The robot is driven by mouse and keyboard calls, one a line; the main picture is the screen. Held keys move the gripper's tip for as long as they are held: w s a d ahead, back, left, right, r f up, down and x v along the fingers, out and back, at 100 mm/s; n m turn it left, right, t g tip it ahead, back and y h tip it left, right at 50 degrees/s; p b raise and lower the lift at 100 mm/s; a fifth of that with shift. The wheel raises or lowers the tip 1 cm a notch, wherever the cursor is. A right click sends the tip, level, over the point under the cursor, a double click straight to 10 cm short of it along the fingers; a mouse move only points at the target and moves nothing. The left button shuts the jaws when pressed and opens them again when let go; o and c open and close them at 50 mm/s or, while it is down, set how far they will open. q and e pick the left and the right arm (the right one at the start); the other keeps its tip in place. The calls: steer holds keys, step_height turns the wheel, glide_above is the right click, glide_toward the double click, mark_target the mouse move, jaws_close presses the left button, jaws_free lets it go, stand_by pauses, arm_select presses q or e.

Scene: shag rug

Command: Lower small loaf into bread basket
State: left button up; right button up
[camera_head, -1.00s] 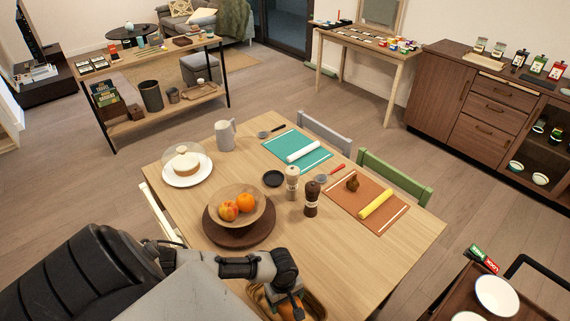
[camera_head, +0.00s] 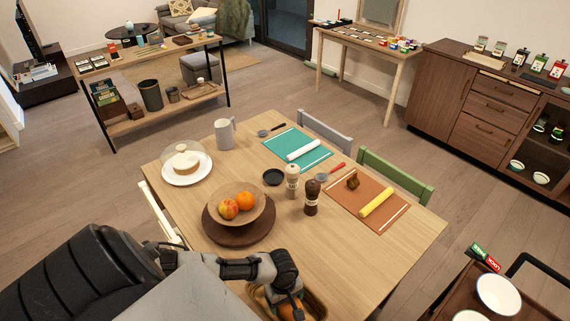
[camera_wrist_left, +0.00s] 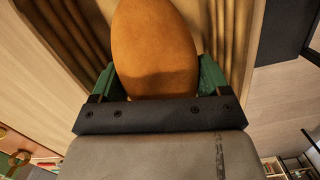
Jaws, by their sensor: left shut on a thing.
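The small loaf (camera_wrist_left: 155,45) is orange-brown and rounded, and it fills the middle of the left wrist view. My left gripper (camera_wrist_left: 155,82) is shut on it, with a green finger on each side. In the head view the left gripper (camera_head: 290,297) points down at the near edge of the table, with only a bit of the loaf showing below it. The bread basket (camera_head: 316,304) is around and under the loaf, partly hidden by my arm. Its ribbed tan wall (camera_wrist_left: 236,40) shows beside the loaf in the wrist view. Whether the loaf touches the basket floor is hidden.
On the table (camera_head: 350,255), a fruit bowl (camera_head: 250,213) on a dark round board stands behind and left of the basket. Two mills (camera_head: 312,198) and an orange mat (camera_head: 375,213) with a yellow roll are farther back. Table right of the basket is clear.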

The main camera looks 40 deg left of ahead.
arm_select(q)
steer(key=shift+f, duration=0.3)
stand_by(0.5)
steer(key=o, duration=0.9)
steer(key=shift+o, duration=0.2)
steer(key=r, duration=0.7)
steer(key=a+r, duration=0.1)
steer(key=r, duration=0.2)
steer(key=shift+w+a+r+b, duration=0.1)
steer(key=shift+w+r+b, duration=0.1)
steer(key=shift+r+b, duration=0.15)
